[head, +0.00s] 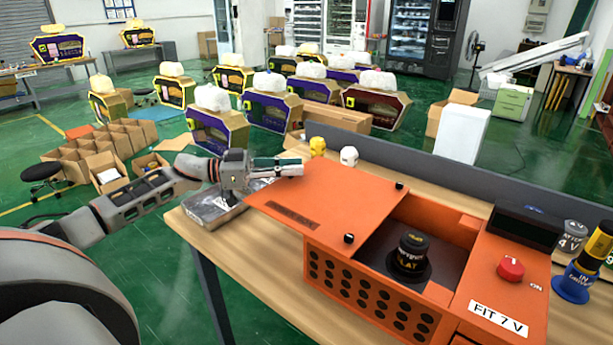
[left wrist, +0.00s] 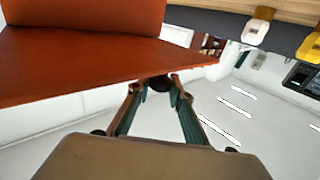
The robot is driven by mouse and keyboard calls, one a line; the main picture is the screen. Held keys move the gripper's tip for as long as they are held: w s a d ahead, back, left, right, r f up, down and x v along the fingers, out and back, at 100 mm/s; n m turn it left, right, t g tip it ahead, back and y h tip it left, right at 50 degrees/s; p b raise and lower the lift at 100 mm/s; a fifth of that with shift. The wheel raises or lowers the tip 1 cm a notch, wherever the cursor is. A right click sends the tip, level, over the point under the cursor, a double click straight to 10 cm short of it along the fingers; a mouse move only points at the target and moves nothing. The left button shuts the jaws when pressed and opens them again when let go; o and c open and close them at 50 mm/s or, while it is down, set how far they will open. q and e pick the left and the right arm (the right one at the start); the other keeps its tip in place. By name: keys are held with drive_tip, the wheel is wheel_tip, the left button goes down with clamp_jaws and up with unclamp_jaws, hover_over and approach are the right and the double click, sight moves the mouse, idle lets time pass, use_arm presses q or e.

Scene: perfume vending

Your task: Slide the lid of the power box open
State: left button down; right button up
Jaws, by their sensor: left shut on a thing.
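The orange power box (head: 462,222) stands on the wooden table with its top partly open. Its flat orange lid (head: 330,203) is slid to the left and overhangs the box's left side. Black knobs sit near the lid's right edge. My left gripper (head: 297,167) is at the lid's far left corner. In the left wrist view the gripper's fingers (left wrist: 160,88) close on a small black knob (left wrist: 158,83) at the edge of the lid (left wrist: 85,68). In the head view the gripper hides that knob. My right gripper is not in view.
A black round part (head: 410,258) stands inside the open bay. A red button (head: 511,268) and a dark display (head: 525,228) are on the box's right. A metal tray (head: 210,208) lies left of the lid. Yellow (head: 317,147) and white (head: 349,156) small items stand behind.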

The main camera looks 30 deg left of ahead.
use_arm(q)
drive_tip(key=shift+w+a+b, duration=0.15)
drive_tip(key=shift+a+b, duration=0.3)
drive_tip(key=shift+a, duration=1.4)
drive_tip(key=c, duration=1.8)
unclamp_jaws()
drive_tip(key=shift+v, duration=6)
